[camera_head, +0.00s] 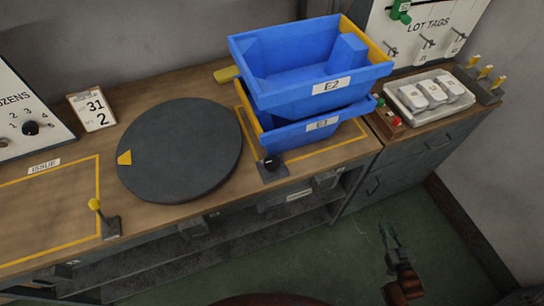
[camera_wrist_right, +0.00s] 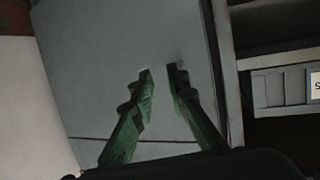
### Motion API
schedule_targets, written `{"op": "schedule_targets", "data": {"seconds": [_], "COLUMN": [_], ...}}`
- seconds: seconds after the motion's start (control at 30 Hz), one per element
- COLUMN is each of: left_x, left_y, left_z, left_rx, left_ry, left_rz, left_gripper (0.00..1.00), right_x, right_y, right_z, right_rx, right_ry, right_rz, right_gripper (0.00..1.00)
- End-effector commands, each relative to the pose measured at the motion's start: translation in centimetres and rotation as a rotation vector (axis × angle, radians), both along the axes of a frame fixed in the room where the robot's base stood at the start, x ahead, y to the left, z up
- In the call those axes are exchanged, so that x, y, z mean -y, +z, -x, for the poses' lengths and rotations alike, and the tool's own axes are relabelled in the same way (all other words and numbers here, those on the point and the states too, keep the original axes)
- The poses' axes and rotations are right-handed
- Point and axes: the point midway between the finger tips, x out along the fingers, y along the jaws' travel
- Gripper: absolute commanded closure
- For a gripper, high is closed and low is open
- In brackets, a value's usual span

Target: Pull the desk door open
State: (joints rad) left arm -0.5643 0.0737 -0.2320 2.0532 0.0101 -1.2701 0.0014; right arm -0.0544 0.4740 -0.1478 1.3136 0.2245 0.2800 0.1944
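The desk door (camera_head: 400,178) is a grey panel low in the cabinet at the right end of the desk, below a drawer (camera_head: 432,142). It looks shut, with a small dark handle (camera_head: 373,185) near its left edge. My right gripper (camera_head: 388,230) has green fingers and is in front of the cabinet, below the handle in the head view. In the right wrist view its fingers (camera_wrist_right: 160,70) are apart with nothing between them, and the grey door panel (camera_wrist_right: 110,45) fills the space behind. The handle is not clear there. My left gripper is out of view.
Open shelves (camera_head: 230,240) run under the desk left of the door. Blue bins (camera_head: 310,65), a dark round turntable (camera_head: 180,150) and a white tray (camera_head: 430,95) stand on the desktop. Green floor (camera_head: 345,255) in front of the cabinet is clear; a wall is at right.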

Motion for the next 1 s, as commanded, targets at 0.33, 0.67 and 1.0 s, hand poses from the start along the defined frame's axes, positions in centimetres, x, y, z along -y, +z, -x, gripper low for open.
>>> {"op": "schedule_targets", "data": {"seconds": [0.33,0.67,1.0], "left_x": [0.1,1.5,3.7], "left_y": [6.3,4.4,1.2], "left_z": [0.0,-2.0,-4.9], "left_rx": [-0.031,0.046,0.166], "left_ry": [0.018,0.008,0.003], "left_rz": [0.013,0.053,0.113], "left_gripper": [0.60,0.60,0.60], "right_x": [-2.2,-3.1,-3.8], "right_y": [8.0,8.8,8.8], "right_z": [-7.3,-10.8,-14.7], "right_rx": [0.278,0.298,0.295], "right_ry": [0.111,0.119,0.118], "right_rz": [-0.075,-0.082,-0.080], "right_gripper": [0.85,0.85,0.85]}}
